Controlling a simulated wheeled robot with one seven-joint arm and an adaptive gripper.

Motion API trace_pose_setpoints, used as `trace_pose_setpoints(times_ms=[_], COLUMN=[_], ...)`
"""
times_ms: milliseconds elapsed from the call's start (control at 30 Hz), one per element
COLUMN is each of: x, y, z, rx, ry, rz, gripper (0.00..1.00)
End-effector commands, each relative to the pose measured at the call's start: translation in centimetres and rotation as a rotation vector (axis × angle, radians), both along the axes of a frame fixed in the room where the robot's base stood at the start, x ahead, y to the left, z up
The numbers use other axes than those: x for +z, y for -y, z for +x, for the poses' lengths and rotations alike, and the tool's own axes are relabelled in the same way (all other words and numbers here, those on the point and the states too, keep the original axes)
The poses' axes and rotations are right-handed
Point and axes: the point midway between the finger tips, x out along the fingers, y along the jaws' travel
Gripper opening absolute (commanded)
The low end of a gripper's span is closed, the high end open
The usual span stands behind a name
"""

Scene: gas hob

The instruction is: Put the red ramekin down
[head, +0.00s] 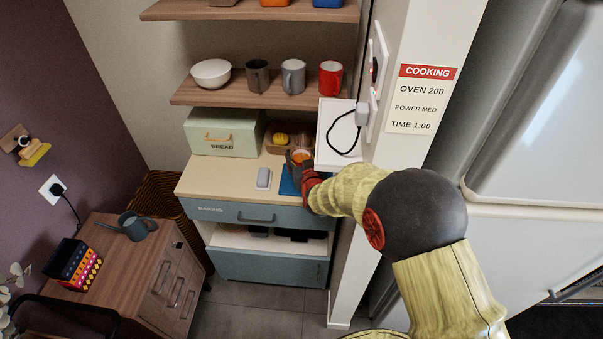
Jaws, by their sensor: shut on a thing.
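My gripper (299,163) is at the right end of the counter, over a blue mat (288,187). It is shut on a small orange-red round thing, which I take to be the red ramekin (301,155). The fingers and wrist hide most of the ramekin. I cannot tell whether its base touches the mat or is held above it.
A pale grey block (263,178) lies left of the mat. Behind are a bread box (222,131) and a brown basket (281,148) with food. A white panel with a black cord (343,152) stands close right. Mugs stand on the shelf (262,99) above. The counter's left half (217,178) is clear.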

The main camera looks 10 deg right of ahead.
Motion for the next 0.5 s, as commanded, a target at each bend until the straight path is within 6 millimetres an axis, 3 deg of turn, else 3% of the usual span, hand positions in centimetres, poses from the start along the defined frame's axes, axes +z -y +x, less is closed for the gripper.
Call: trace_pose_setpoints(times_ms=[33,267,500], x=[-1.2,-2.4,-6.3], y=[-0.3,-0.3,-0.3], z=[-0.1,0.0,-0.1], rx=[0.004,0.003,0.003], ry=[-0.005,-0.004,-0.006], rz=[-0.001,0.000,0.000], gripper=[0.19,0.19,0.19])
